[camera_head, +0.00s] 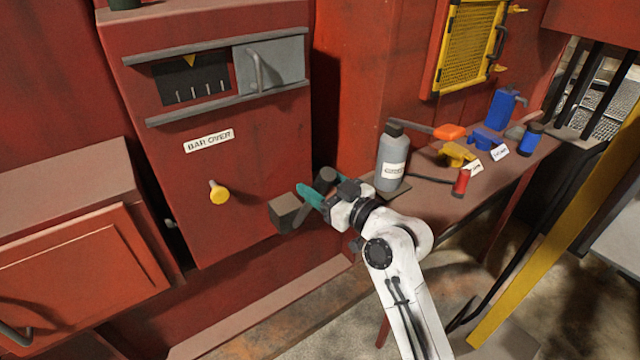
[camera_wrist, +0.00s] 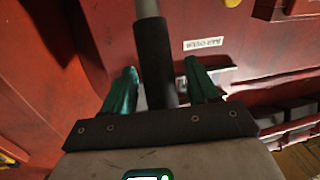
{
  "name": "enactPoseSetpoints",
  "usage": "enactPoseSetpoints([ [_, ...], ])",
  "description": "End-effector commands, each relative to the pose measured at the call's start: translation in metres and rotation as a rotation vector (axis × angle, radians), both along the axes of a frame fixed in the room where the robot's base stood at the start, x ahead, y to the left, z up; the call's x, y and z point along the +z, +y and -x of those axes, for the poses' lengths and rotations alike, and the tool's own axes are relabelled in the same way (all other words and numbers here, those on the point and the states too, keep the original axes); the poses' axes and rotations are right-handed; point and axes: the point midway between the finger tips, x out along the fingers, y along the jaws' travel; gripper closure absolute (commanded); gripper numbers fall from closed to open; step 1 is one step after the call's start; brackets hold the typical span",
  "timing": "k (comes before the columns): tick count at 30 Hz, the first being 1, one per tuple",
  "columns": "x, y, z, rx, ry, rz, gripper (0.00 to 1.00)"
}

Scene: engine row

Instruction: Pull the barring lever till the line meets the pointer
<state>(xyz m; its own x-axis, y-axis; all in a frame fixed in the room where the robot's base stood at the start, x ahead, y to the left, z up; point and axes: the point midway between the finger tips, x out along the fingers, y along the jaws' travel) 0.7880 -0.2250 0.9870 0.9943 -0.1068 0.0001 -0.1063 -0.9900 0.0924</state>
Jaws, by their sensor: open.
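The barring lever has a dark grip (camera_head: 325,178) that runs toward a dark block (camera_head: 285,212) low on the red cabinet. In the wrist view the grip (camera_wrist: 155,62) and a grey rod (camera_wrist: 147,8) stand between the two teal fingers. My gripper (camera_head: 312,193) is open around the grip, and a gap shows at the right finger. Whether the left finger touches it I cannot tell. Above, a dark window holds the yellow pointer (camera_head: 190,61) at its top edge. Several short white marks (camera_head: 193,95) sit below it; which one is the line I cannot tell.
A "BAR OVER" label (camera_head: 209,140) and a yellow knob (camera_head: 218,193) are on the cabinet front. A grey sliding cover (camera_head: 285,62) sits right of the window.

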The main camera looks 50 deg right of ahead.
Motion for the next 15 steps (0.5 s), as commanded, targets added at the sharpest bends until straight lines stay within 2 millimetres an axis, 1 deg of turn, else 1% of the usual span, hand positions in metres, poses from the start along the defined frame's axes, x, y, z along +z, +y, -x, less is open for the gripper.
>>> enactPoseSetpoints([
  [1, 0.0000, 0.0000, 0.0001, 0.000, 0.000, 0.000, 0.43],
  [2, 0.0000, 0.0000, 0.0002, 0.000, 0.000, 0.000, 0.46],
  [15, -0.0001, -0.0001, 0.0004, 0.000, 0.000, 0.000, 0.88],
])
